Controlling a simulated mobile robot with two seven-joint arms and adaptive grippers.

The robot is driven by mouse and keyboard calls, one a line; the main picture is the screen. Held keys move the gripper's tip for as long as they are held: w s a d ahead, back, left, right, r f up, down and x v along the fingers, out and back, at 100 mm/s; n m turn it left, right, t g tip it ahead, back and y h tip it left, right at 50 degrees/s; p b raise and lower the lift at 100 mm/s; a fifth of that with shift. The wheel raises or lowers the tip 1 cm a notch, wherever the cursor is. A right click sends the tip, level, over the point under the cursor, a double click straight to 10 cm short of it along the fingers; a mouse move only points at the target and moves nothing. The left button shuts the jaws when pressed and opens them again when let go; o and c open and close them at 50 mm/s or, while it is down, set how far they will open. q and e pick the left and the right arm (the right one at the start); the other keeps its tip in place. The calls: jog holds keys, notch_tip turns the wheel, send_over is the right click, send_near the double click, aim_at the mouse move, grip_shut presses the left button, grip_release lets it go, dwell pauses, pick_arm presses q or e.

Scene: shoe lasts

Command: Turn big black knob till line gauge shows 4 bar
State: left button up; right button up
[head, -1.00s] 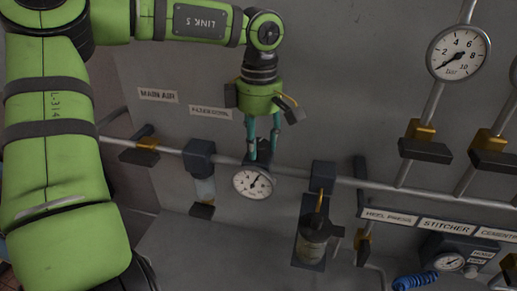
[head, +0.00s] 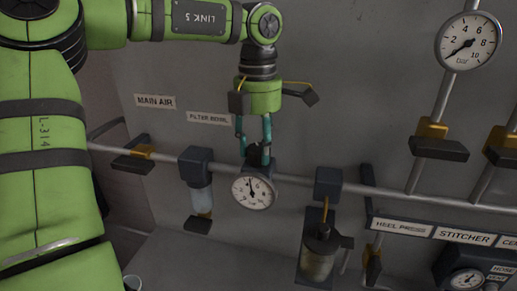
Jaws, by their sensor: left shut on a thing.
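The small round line gauge (head: 254,191) is just below the knob. Its needle points nearly straight up, slightly left; its numbers are too small to read surely. My right gripper is not in view.
A larger bar gauge (head: 468,41) at upper right has its needle near the low end. A filter bowl (head: 201,199) hangs left of the knob, and a lubricator bowl (head: 318,262) hangs right. Yellow-and-black valves (head: 134,158) line the pipes. A "STITCHER" panel is at lower right.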

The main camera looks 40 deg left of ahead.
aim_at(258, 146)
pick_arm(q)
jog(key=shift+s+f+n, duration=0.15)
jog(key=shift+f+n, duration=0.1)
jog(key=shift+n, duration=0.25)
jog(key=o, duration=1.2)
jog(key=shift+c, duration=0.2)
jog(key=shift+r, duration=0.1)
jog(key=shift+r, duration=0.1)
jog(key=shift+r, duration=0.35)
notch_tip(258, 146, up, 11)
jog(key=shift+a, duration=0.15)
jog(key=shift+w+r, duration=0.1)
jog(key=shift+w, duration=0.1)
